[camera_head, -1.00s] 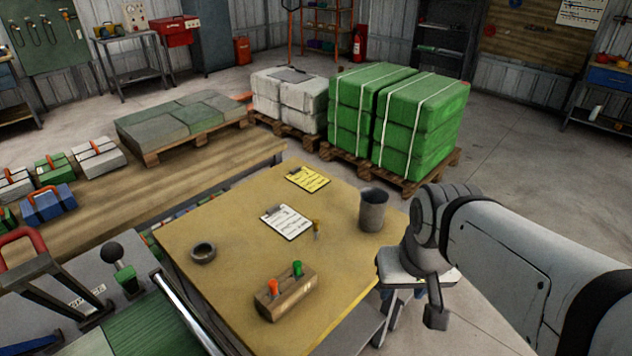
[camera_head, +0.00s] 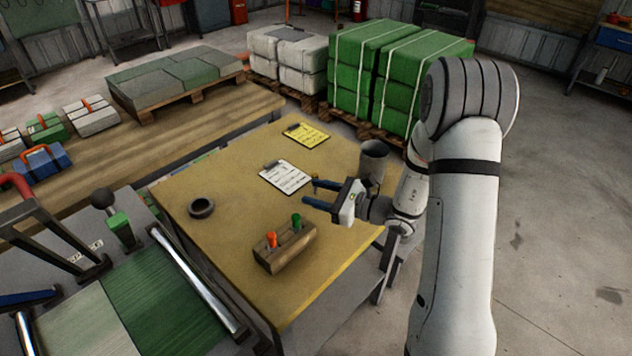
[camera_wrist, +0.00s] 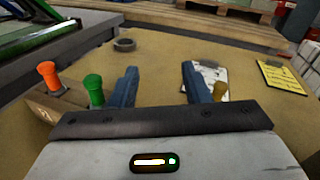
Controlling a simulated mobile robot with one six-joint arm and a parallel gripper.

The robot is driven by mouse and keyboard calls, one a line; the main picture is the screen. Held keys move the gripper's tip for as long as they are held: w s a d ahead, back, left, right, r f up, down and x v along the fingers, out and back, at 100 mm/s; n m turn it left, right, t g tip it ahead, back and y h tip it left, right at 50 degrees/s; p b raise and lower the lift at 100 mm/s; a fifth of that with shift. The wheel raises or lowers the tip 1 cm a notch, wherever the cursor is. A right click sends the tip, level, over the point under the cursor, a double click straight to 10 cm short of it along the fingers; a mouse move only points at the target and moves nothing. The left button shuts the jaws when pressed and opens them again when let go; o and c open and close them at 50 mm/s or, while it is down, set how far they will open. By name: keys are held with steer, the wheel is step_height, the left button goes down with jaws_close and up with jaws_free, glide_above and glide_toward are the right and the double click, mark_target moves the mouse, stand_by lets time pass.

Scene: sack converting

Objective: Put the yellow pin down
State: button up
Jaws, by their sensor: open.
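The yellow pin (camera_head: 316,180) is on the tan worktable (camera_head: 230,230), partly hidden by the far finger in the head view. In the wrist view the yellow pin (camera_wrist: 220,90) shows just right of the right finger, outside the jaws; I cannot tell whether they touch. My gripper (camera_head: 309,191) reaches in from the right, low over the table. Its two blue fingers are open, with nothing between them in the wrist view (camera_wrist: 158,78). A wooden block (camera_head: 286,250) at the table's front holds an orange pin (camera_head: 272,239) and a green pin (camera_head: 296,222).
A white-paper clipboard (camera_head: 286,176) and a yellow-paper clipboard (camera_head: 307,135) lie beyond the gripper. A dark grey cup (camera_head: 373,160) stands close behind it. A dark ring (camera_head: 201,207) lies at the table's left. The table between ring and gripper is clear.

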steer(key=w+d+f+m+t, duration=0.1)
steer(key=f, duration=0.1)
steer(key=w+d+f+m+t+h, duration=0.1)
steer(key=w+d+f+m+t, duration=0.1)
steer(key=w+d+f+m+t+h, duration=0.1)
steer(key=w+f+m, duration=0.1)
steer(key=shift+d+t, duration=0.15)
steer(key=shift+t, duration=0.25)
steer(key=shift+m+h, duration=0.3)
steer(key=x, duration=0.2)
steer(key=p+x, duration=0.1)
steer(key=x, duration=0.4)
steer(key=shift+w+r, duration=0.25)
steer(key=shift+w, duration=0.2)
steer(key=shift+c, duration=0.3)
jaws_close()
